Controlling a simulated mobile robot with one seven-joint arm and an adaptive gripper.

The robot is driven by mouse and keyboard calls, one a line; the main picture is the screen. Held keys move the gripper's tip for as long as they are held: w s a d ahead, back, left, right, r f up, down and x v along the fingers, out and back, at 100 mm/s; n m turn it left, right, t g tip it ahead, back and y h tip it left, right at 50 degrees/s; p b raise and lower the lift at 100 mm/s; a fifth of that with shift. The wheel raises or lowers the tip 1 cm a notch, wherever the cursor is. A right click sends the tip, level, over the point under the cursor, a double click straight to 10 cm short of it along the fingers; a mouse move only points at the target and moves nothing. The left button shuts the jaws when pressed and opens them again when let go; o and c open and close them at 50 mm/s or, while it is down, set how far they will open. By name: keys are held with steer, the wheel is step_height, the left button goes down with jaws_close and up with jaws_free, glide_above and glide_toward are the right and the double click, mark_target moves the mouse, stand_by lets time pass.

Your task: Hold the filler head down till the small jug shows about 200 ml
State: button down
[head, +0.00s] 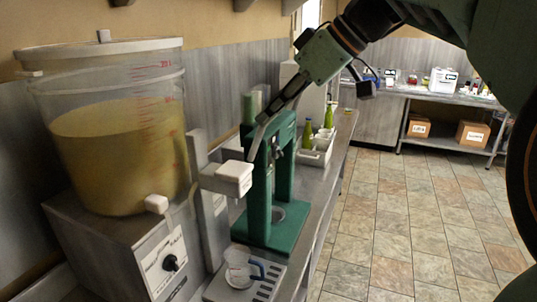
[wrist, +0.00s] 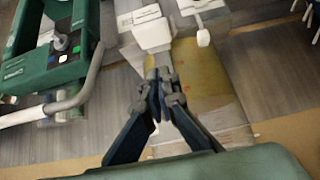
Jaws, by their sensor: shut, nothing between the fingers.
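The white filler head (head: 234,178) sticks out from a grey upright beside the large bucket in the head view. A white block that looks like it is at the top of the wrist view (wrist: 152,34). The small clear jug (head: 238,272) with a blue handle stands below it on a slotted drip tray (head: 262,278). I see no clear liquid in it, and its scale is too small to read. My gripper (head: 254,150) is shut and empty, with its tips just above the filler head's right end; I cannot tell whether they touch. Its closed fingers show in the wrist view (wrist: 160,82).
A large lidded bucket (head: 120,150) of yellow liquid with a white tap (head: 157,204) stands at left on a grey box with a black knob. A green bench press (head: 275,215) stands close right of the filler. Behind it is a white crate (head: 318,153) with green bottles.

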steer(key=shift+w+d+r, duration=0.2)
steer(key=shift+d+r, duration=0.1)
steer(key=shift+d, duration=0.05)
glide_above(230, 167)
steer(key=s+d, duration=0.1)
steer(key=d, duration=0.2)
step_height(230, 167, down, 7)
steer(key=shift+s+a+r+p, duration=0.1)
steer(key=shift+a+p, duration=0.05)
steer(key=shift+p, duration=0.3)
step_height(230, 167, down, 3)
steer(key=shift+r, duration=0.2)
steer(key=shift+f, duration=0.85)
steer(key=shift+f, duration=0.1)
